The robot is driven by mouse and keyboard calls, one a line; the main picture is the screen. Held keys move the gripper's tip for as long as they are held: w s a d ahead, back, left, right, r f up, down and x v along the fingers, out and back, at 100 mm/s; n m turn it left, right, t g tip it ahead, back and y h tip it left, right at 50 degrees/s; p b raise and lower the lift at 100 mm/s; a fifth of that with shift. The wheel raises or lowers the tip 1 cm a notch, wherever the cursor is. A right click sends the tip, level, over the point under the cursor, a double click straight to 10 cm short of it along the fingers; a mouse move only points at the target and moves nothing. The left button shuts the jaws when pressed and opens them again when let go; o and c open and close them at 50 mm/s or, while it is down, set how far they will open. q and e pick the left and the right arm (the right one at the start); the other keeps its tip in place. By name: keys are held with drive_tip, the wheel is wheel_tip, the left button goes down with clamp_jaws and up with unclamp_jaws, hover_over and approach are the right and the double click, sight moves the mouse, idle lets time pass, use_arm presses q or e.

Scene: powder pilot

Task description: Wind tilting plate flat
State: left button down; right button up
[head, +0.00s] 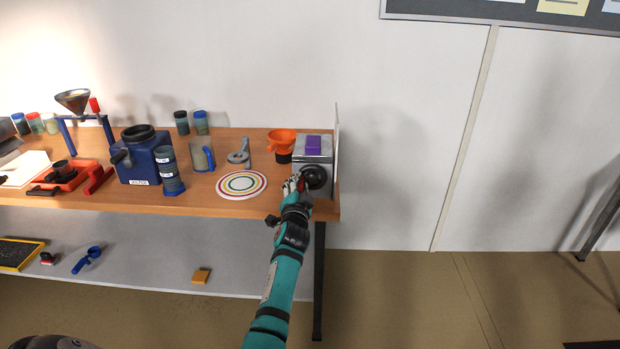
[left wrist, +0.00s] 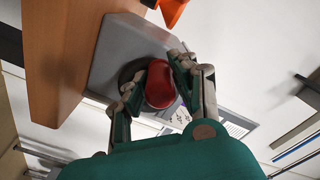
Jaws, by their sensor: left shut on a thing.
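A grey metal box (head: 325,150) stands at the right end of the wooden bench, with a purple block (head: 313,145) on its top. A dark round handwheel (head: 316,177) is on its front face. My left gripper (head: 301,184) is at the wheel's left side, shut on a red knob (left wrist: 160,84). In the left wrist view the fingers (left wrist: 153,85) lie on both sides of the knob, with the grey box (left wrist: 118,55) behind. A thin pale upright panel (head: 337,125) stands at the box's right side; I cannot tell whether it is the tilting plate. My right gripper does not show.
An orange funnel (head: 282,137) stands just left of the box. A ringed white disc (head: 241,185), a grey fitting (head: 239,154), a jug (head: 202,155) and a blue machine (head: 140,160) are further left. The floor right of the bench (head: 400,300) is clear.

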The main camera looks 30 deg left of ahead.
sight(308, 173)
use_arm(q)
drive_tip(key=shift+w+d+r, duration=0.2)
drive_tip(key=shift+d+r, duration=0.25)
drive_tip(key=shift+d, duration=0.05)
drive_tip(key=shift+w+d+r, duration=0.25)
drive_tip(key=shift+d+r, duration=0.15)
drive_tip(key=shift+r, duration=0.15)
drive_tip(key=shift+d, duration=0.15)
drive_tip(key=c, duration=1.4)
unclamp_jaws()
drive_tip(key=shift+w+d+f, duration=0.1)
drive_tip(key=shift+w+d, duration=0.05)
drive_tip(key=shift+o, duration=1)
drive_tip(key=shift+w+d+f, duration=0.1)
drive_tip(key=shift+f, duration=0.05)
drive_tip(key=shift+a, duration=0.2)
drive_tip(key=shift+s+r, duration=0.2)
drive_tip(key=shift+s, duration=0.05)
